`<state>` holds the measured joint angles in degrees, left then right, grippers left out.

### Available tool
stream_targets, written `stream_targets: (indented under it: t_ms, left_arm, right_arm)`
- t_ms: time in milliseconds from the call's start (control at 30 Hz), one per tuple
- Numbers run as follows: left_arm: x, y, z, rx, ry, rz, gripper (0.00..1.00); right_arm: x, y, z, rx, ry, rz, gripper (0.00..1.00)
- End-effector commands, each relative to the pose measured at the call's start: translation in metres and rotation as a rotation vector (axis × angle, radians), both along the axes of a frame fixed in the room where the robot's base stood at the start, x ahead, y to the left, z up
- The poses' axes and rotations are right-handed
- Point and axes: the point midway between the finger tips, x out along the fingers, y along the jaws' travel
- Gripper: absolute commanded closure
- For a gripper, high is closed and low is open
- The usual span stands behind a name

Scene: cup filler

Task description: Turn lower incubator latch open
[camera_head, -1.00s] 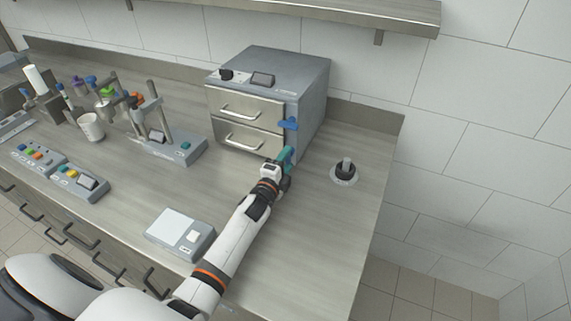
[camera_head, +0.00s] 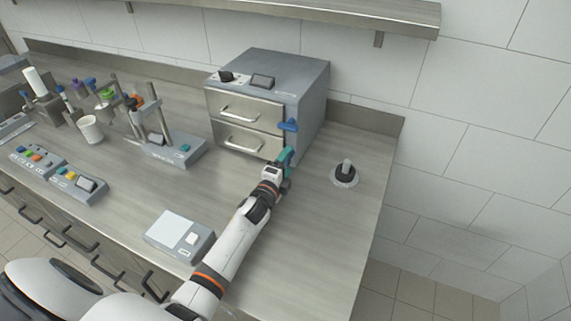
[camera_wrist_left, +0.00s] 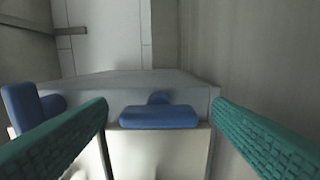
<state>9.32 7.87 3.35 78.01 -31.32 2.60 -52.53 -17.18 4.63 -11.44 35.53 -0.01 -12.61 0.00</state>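The grey incubator (camera_head: 310,90) stands at the back of the bench with two metal drawer fronts. A blue upper latch (camera_head: 288,125) shows at the right edge of the upper drawer. My left gripper (camera_head: 286,157) is at the lower right front corner and hides the lower latch in the head view. In the left wrist view the lower latch (camera_wrist_left: 158,117) is a blue bar between the open teal fingers (camera_wrist_left: 162,125), with visible gaps on both sides. The other blue latch (camera_wrist_left: 20,108) stands at the left, roughly at right angles to it. My right gripper is out of view.
A round-based black knob (camera_head: 345,175) stands on the bench right of the gripper. A white scale-like device (camera_head: 180,237) lies at the front. A stand (camera_head: 178,148), a cup (camera_head: 90,128) and button panels (camera_head: 68,178) are at the left.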

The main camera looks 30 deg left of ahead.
Motion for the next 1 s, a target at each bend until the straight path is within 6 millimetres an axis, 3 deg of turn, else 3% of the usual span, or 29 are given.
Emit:
stream_targets:
  t_ms: [267, 367, 700, 1000]
  left_arm:
    - [-0.006, 0.0, 0.0, -0.001, -0.001, 0.0, 0.25]
    - [-0.018, -0.001, -0.002, -0.001, 0.001, 0.0, 0.25]
    - [-0.089, -0.005, -0.003, -0.001, 0.002, 0.0, 0.25]
    - [-0.119, -0.007, 0.0, 0.0, 0.0, 0.0, 0.25]
  right_arm:
    - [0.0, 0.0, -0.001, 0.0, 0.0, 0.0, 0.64]
    - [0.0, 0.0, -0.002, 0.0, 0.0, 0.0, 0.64]
    - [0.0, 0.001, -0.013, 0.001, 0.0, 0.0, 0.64]
    - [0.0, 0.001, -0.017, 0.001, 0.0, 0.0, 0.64]
